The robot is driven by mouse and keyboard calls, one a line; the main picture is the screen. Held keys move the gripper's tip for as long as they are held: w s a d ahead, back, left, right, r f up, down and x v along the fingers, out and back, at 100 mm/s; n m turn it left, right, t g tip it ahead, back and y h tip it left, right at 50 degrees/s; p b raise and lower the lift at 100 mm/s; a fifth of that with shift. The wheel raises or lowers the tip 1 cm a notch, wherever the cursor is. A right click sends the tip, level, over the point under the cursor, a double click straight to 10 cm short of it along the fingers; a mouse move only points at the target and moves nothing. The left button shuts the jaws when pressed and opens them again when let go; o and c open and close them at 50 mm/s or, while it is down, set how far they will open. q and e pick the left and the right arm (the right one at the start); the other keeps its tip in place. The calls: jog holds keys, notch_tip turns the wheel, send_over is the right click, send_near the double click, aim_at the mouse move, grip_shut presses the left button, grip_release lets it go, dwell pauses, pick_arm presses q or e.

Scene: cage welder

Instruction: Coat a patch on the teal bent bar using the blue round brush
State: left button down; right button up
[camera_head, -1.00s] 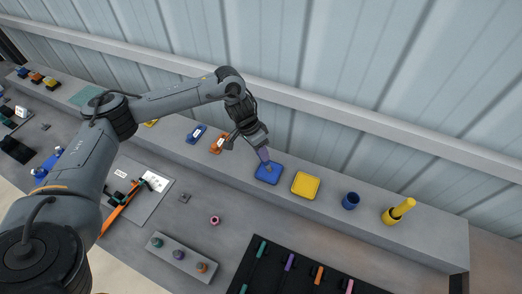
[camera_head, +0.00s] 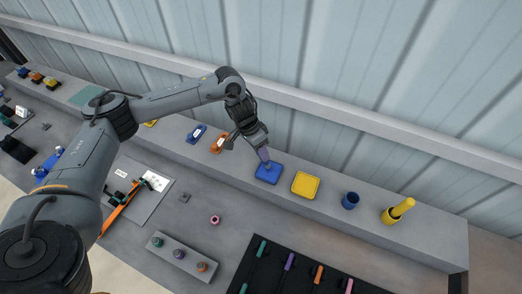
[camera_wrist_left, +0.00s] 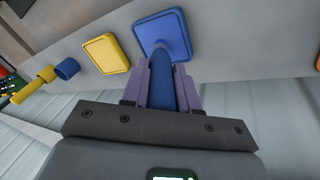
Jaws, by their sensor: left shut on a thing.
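My left gripper (camera_head: 263,154) is at the blue square tray (camera_head: 267,175) on the back ledge, pointing down at it. In the left wrist view its purple fingers are shut on the blue round brush (camera_wrist_left: 160,88). The brush's far end is over or on the blue tray (camera_wrist_left: 165,30); I cannot tell whether it touches. I cannot clearly pick out a teal bent bar. A teal-ended piece (camera_head: 261,250) lies in the black rack, and its shape is too small to make out. My right gripper is not in view.
A yellow square tray (camera_head: 305,185), an open blue cup (camera_head: 350,201) and a yellow cup with a yellow brush (camera_head: 398,211) stand right along the ledge. A grey block (camera_head: 170,262) with coloured pegs and a black rack (camera_head: 300,285) are in front. A corrugated wall stands behind.

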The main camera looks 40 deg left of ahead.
pick_arm(q)
jog(key=shift+f, duration=0.15)
dwell(0.8)
jog(key=shift+a+p, duration=0.1)
jog(key=shift+p, duration=0.2)
dwell(0.4)
notch_tip(320, 180, up, 4)
jog(key=p, duration=0.5)
jog(key=shift+r, duration=0.2)
jog(key=shift+r+p, duration=1.4)
jog(key=shift+p, duration=0.3)
